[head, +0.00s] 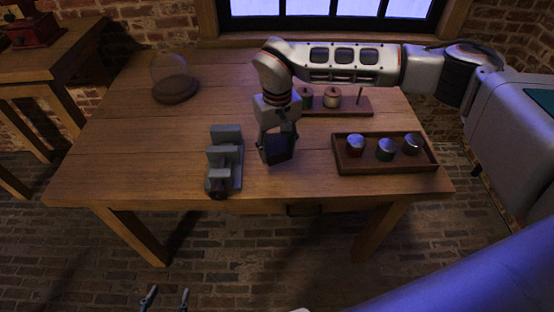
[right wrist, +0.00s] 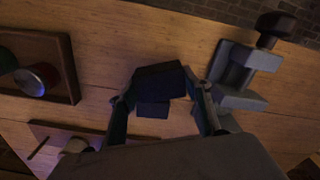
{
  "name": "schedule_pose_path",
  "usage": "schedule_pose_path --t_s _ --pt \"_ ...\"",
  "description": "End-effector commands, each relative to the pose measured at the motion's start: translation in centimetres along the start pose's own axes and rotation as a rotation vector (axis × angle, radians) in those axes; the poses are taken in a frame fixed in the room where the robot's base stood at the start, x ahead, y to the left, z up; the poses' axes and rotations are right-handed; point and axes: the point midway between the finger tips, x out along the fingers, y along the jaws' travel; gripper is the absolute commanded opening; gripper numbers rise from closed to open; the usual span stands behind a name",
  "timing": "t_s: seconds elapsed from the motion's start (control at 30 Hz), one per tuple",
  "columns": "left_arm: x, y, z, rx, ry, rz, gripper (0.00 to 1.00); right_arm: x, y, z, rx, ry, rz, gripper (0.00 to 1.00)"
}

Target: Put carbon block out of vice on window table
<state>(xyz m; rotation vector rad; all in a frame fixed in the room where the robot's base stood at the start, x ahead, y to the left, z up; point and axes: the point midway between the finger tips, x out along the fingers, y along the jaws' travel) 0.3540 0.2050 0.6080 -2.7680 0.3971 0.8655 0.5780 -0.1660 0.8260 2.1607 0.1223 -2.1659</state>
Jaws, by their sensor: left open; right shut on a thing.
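The dark carbon block (head: 280,151) is between the fingers of my right gripper (head: 277,143), at or just above the wooden window table (head: 130,130). I cannot tell whether it touches the wood. The right wrist view shows the block (right wrist: 160,76) between the two fingers of the right gripper (right wrist: 162,98). The grey vice (head: 226,158) stands to the left of the block, apart from it, and its jaws look empty. The vice also shows in the right wrist view (right wrist: 238,75). My left gripper (head: 166,298) is open and empty at the bottom edge, in front of the table.
A wooden tray (head: 388,170) with three jars lies at the right. A board (head: 350,106) with spools and a peg is behind the block. A glass dome (head: 172,78) stands at the back left. The table's left part is clear.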

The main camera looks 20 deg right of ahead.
Motion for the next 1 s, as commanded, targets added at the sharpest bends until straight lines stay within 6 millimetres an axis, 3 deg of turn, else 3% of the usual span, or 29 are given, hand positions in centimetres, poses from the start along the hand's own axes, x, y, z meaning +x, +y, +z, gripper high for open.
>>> schedule_pose_path --t_s 0.17,0.47,0.83,0.87,0.9,1.0 --pt "0.0 -0.1 -0.1 0.001 0.002 -0.001 0.5 0.9 0.0 -0.1 0.0 0.003 -0.001 0.21" --pt "0.2 -0.1 0.1 0.003 0.002 -0.002 0.5 4.8 0.0 0.0 0.001 -0.001 -0.001 0.21" --pt "0.2 -0.2 -0.1 0.004 0.006 -0.004 0.5 5.1 0.0 -0.1 0.0 0.002 0.0 0.21" --pt "0.2 -0.2 -0.1 0.005 0.006 -0.004 0.5 5.2 0.0 -0.1 -0.001 0.002 0.0 0.51" --pt "0.2 -0.2 -0.1 0.005 0.006 -0.004 0.5 5.1 0.0 -0.1 0.0 0.002 0.0 0.61" --pt "0.2 -0.2 -0.1 0.005 0.006 -0.005 0.5 5.1 0.0 -0.1 0.0 0.002 0.0 0.65"
